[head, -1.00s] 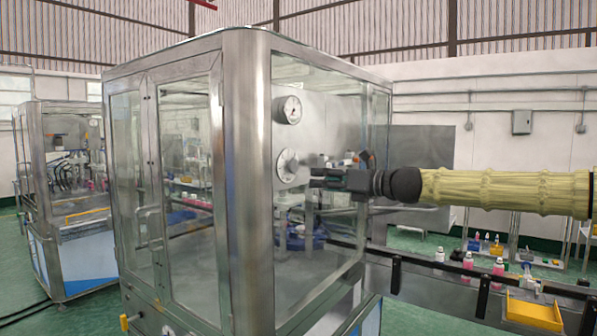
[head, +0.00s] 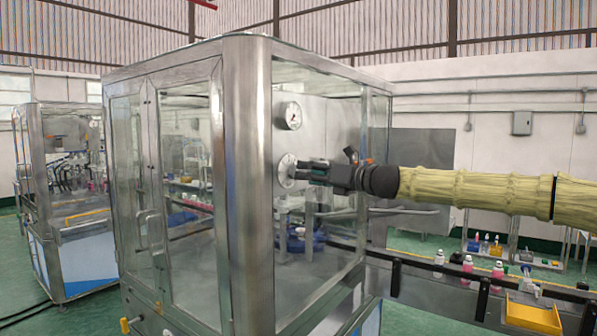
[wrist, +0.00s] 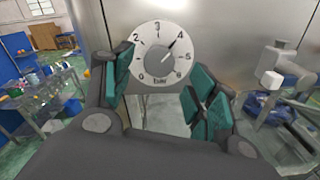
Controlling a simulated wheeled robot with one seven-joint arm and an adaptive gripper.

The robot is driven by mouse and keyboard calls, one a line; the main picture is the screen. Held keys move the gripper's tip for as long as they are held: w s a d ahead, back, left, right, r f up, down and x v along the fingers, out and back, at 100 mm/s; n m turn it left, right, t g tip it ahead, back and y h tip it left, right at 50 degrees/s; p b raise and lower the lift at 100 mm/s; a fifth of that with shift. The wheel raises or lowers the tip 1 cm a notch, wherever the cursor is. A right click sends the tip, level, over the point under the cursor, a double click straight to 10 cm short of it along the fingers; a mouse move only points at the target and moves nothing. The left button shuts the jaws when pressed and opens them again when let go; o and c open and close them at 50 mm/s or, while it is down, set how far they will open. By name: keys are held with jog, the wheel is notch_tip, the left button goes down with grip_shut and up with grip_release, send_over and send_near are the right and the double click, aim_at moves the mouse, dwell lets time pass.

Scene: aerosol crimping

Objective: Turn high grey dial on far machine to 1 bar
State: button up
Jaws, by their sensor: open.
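In the wrist view a round pale dial (wrist: 161,57) with a scale from 0 to 6 and the word bar faces me. In the head view the dial (head: 286,169) is on the back panel inside the machine's glass cabinet, below a round white gauge (head: 290,115). My gripper (head: 303,171) is right in front of the dial and partly hides it. In the wrist view my gripper (wrist: 164,75) is open and empty, with green pads left and right of the dial's lower part. I cannot tell whether they touch it.
The machine's steel corner post (head: 248,180) and glass panels stand left of my gripper. A conveyor with bottles (head: 467,265) and a yellow tray (head: 528,312) lie at the lower right. Another machine (head: 65,200) stands at the far left.

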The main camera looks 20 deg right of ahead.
aim_at(293, 171)
jog(key=shift+p+x, duration=0.6)
jog(key=shift+x, duration=1.6)
jog(key=c, duration=1)
jog(key=shift+c, duration=0.2)
